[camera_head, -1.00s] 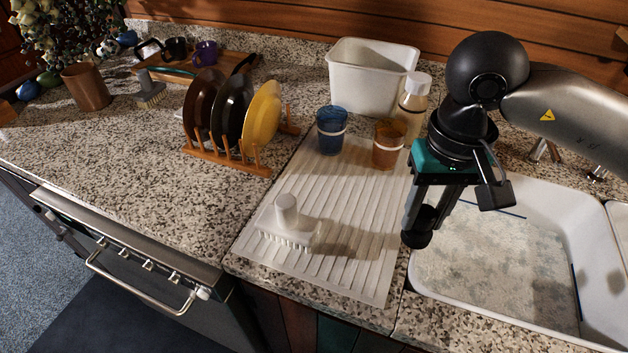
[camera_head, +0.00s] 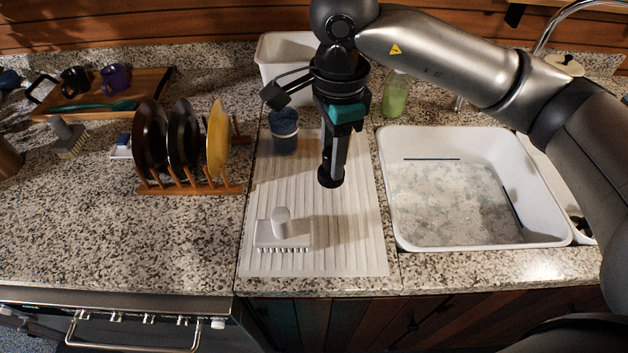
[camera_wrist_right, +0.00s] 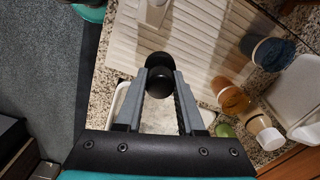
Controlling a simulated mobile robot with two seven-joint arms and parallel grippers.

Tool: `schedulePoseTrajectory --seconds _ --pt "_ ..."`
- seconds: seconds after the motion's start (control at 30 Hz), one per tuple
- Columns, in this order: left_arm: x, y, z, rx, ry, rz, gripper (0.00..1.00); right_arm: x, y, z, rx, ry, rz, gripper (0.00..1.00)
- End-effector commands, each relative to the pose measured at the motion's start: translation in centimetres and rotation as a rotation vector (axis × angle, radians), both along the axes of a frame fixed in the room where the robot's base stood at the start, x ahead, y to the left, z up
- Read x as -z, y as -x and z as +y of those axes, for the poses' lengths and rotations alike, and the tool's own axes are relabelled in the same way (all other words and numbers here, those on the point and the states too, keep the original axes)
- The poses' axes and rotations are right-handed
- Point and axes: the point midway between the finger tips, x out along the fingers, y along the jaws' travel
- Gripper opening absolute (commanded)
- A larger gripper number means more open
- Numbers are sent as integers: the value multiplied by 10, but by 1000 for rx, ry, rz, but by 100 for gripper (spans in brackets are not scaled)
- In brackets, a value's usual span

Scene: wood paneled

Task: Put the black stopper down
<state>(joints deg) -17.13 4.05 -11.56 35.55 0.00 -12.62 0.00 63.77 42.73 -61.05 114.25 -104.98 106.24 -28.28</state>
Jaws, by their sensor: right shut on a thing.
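The black stopper (camera_head: 330,180) is at the tip of my right gripper (camera_head: 333,166), which points down over the white ribbed drying mat (camera_head: 350,245). The wrist view shows the round black stopper (camera_wrist_right: 159,78) pinched between the two fingertips of the right gripper (camera_wrist_right: 160,88). I cannot tell exactly how far the stopper is above the mat. My left gripper is not in view.
A white brush (camera_head: 280,230) lies at the mat's front left. A blue cup (camera_head: 284,135) stands at its back; an orange cup (camera_wrist_right: 229,97) shows in the wrist view. The plate rack (camera_head: 190,188) is left, the white sink (camera_head: 480,240) right. The mat's front right is clear.

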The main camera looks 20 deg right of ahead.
Motion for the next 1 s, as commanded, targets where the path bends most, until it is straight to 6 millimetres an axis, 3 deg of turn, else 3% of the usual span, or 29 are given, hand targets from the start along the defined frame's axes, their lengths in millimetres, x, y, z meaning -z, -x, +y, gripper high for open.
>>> schedulePoseTrajectory --seconds 0.7,1.0 --pt "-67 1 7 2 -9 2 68 -52 -29 16 1459 -28 13 0" --pt "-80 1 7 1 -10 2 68 -60 -34 18 1842 -24 18 0"
